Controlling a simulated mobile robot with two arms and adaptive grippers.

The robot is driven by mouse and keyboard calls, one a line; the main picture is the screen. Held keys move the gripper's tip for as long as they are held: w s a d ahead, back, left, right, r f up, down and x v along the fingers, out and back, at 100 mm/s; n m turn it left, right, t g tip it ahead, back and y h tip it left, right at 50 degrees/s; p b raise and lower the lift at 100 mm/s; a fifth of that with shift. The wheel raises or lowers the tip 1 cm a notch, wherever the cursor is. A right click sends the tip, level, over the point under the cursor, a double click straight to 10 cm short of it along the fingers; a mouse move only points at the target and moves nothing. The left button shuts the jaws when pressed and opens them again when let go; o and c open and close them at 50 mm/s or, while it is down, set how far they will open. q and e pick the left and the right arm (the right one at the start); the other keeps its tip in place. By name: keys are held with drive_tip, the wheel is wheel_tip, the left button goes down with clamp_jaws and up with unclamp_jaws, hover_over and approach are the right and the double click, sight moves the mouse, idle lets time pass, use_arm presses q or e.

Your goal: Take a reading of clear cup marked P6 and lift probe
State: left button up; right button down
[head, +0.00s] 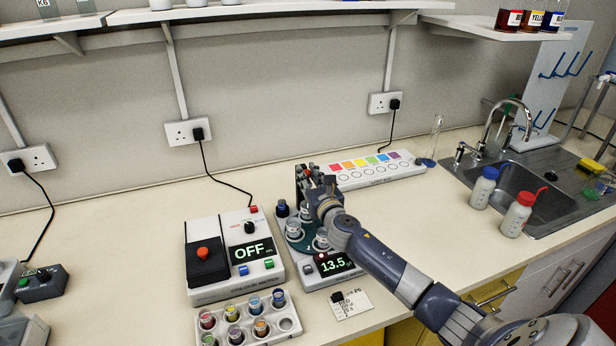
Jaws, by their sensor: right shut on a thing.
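A meter (312,276) with a lit display reading about 13.5 (333,263) stands at the centre of the bench. Clear cups, one at the left (293,228) and one at the front (321,240), stand on its dark round plate (296,243). I cannot read a P6 mark on either cup. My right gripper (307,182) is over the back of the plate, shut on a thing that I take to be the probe. The fingers and arm hide most of it, and its lower end cannot be made out. My left gripper is not in view.
A device showing OFF (232,262) stands left of the meter. In front are a rack of coloured cups (246,333) and a card (350,304). A colour-chart strip (372,172) lies behind. Bottles (518,214) and a sink (535,196) are at right.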

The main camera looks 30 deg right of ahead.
drive_tip(key=shift+r, duration=0.6)
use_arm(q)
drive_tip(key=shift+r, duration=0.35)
use_arm(e)
drive_tip(key=shift+d, duration=0.1)
drive_tip(key=shift+w, duration=0.1)
drive_tip(key=c, duration=1.4)
unclamp_jaws()
drive_tip(key=shift+c, duration=0.2)
drive_tip(key=shift+f, duration=0.1)
drive_tip(key=shift+f, duration=0.1)
drive_tip(key=shift+s, duration=0.3)
drive_tip(key=v, duration=1.1)
drive_tip(key=shift+s, duration=0.25)
